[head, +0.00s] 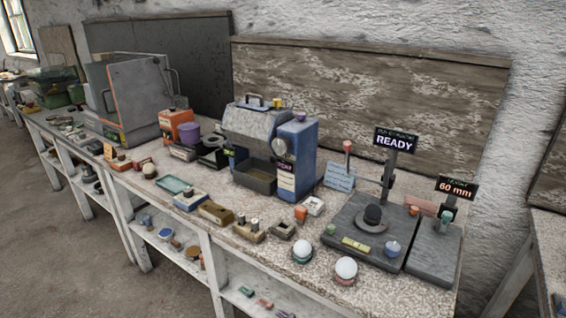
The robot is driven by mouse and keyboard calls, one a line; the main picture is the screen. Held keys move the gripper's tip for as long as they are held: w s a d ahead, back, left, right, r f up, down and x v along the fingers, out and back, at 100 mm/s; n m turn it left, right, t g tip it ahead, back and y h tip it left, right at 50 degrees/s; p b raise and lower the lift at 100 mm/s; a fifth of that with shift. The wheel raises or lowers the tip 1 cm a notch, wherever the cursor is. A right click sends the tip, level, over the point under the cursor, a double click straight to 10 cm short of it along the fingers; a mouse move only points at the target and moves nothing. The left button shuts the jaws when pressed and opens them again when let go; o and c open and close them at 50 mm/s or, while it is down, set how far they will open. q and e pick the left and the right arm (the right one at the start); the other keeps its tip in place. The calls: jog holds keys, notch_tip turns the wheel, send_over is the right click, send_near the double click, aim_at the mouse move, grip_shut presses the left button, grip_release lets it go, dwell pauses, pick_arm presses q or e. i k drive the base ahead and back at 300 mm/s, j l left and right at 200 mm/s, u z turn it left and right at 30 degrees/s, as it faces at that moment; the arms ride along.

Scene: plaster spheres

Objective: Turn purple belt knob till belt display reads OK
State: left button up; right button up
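A purple round, drum-like part (189,132) stands by an orange box-shaped device (173,124) toward the back of the long bench. I cannot tell whether it is the belt knob. A dark display (395,140) on a post at the right reads "READY". A smaller display (457,188) beside it reads "60 mm". I see no display reading OK, and cannot tell which one is the belt display. Neither of my grippers is in view.
The speckled bench (390,286) is crowded with devices and small blocks. A blue and grey machine (298,150) stands mid-bench, a grey cabinet (128,95) farther left. Two white spheres rest near the front edge, one here (346,267). Open floor (55,240) lies at left.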

aim_at(301, 116)
jog(key=i+j, duration=0.15)
jog(key=j, duration=0.25)
jog(key=i+j, duration=0.2)
jog(key=j, duration=0.15)
jog(key=i+j, duration=0.15)
jog(key=j, duration=0.25)
